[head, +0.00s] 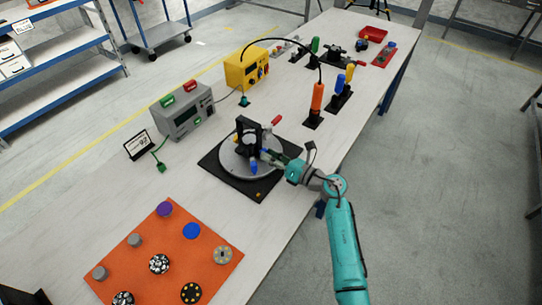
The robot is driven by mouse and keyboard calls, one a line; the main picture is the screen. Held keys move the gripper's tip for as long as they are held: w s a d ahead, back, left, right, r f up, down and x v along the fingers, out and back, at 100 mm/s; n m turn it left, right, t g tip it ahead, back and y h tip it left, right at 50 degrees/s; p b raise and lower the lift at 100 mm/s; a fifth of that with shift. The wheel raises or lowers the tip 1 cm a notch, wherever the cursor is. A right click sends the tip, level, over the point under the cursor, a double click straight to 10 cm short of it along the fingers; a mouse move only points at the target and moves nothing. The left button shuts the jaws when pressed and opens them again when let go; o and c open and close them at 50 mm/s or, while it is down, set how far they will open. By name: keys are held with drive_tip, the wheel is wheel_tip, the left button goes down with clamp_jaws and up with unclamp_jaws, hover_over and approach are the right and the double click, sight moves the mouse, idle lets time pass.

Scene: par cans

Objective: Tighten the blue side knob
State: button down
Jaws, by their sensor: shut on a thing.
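A black clamp-like fixture (248,135) stands on a round grey plate (232,163) on a black square base (211,163). A red handle (276,120) sticks out at its upper right. My gripper (267,155) reaches in from the right, low at the fixture's side. Its jaws are shut on a small blue part at the fixture's side, which looks like the blue side knob (264,152). The fingers partly hide it, and its turn cannot be seen. Another blue piece (254,168) stands on the plate just in front, apart from the fingertips.
An orange mat (150,238) with knobs and discs lies at the near left. A grey box (183,112), a small sign (139,145) and a yellow box (246,69) stand behind. An orange-handled tool (317,98) stands upright behind my arm. The bench right of the mat is clear.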

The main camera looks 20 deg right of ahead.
drive_tip(key=c, duration=0.8)
unclamp_jaws()
drive_tip(key=v, duration=1.2)
